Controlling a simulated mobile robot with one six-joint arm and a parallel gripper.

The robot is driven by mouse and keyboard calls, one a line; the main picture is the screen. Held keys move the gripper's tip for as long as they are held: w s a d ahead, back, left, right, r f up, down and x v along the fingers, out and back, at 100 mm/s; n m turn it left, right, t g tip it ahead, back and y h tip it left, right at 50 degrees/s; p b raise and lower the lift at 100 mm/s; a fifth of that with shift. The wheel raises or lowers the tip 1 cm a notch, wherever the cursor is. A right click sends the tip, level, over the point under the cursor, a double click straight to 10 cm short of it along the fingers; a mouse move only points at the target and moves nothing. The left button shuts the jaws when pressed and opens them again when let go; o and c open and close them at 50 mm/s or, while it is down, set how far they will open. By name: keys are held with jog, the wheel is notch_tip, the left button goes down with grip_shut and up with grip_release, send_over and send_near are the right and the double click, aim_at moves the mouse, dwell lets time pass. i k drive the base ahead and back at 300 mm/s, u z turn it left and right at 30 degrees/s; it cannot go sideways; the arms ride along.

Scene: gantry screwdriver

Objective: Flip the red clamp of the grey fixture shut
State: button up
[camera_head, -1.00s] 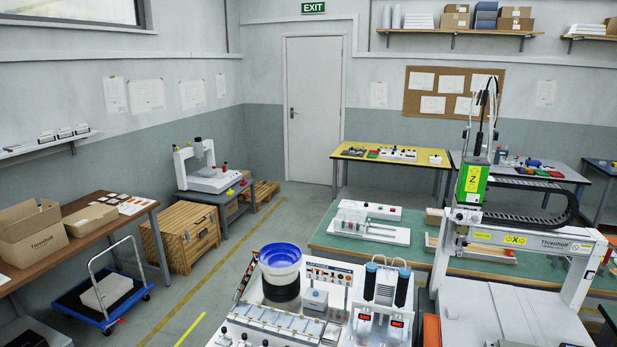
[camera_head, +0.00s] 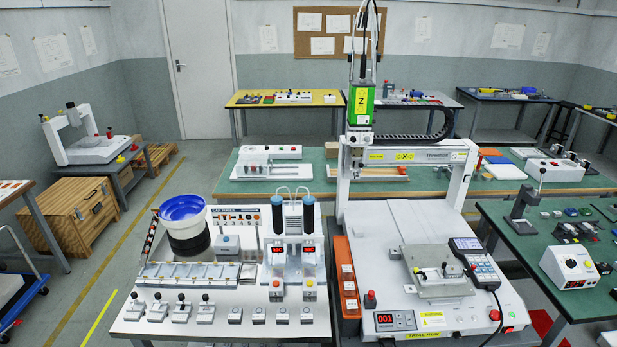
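A grey fixture (camera_head: 437,284) sits on the white bed of the gantry screwdriver machine (camera_head: 392,235), right of the picture's middle. A few small upright parts stand on its near side. They are too small to tell which is the red clamp or whether it is open or shut. The green Z-axis screwdriver head (camera_head: 361,104) hangs from the gantry, behind and to the left of the fixture. My gripper is not in view.
A handheld pendant (camera_head: 475,262) lies right of the fixture, its cable beside it. Orange bins (camera_head: 346,285) line the machine's left side. A white cap-feeder station (camera_head: 222,300) stands to the left. A green bench (camera_head: 500,215) stands to the right.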

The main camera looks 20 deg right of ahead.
aim_at(473, 267)
jog(key=z, duration=4.95)
jog(key=i, duration=0.15)
jog(key=u, duration=2.35)
jog(key=i, duration=0.15)
jog(key=u, duration=0.05)
